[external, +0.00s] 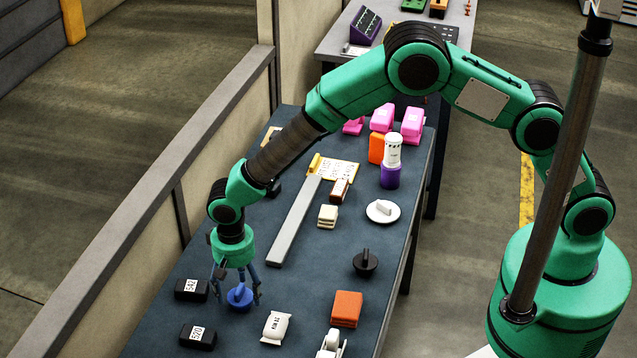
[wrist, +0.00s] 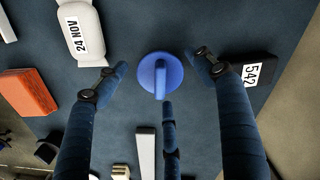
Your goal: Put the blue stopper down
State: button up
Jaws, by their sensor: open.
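The blue stopper (external: 239,296) is a round disc with an upright grip fin. It rests on the dark blue table top (external: 330,262) near the front left. In the wrist view the stopper (wrist: 147,72) sits near the upper middle, fin facing the camera. My gripper (external: 238,284) is low over the stopper, pointing down. In the wrist view its dark blue fingers (wrist: 162,77) are spread around the stopper, with visible gaps to its rim. The gripper is open and holds nothing.
Black blocks labelled 542 (external: 191,290) and 520 (external: 197,336) lie close left and in front. A white labelled bag (external: 276,328) and an orange block (external: 346,309) lie right. A black stopper (external: 365,263) and long grey bar (external: 295,222) lie further back.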

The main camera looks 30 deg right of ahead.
aim_at(239, 288)
notch_tip(239, 288, up, 11)
dwell(0.5)
dwell(0.5)
dwell(0.4)
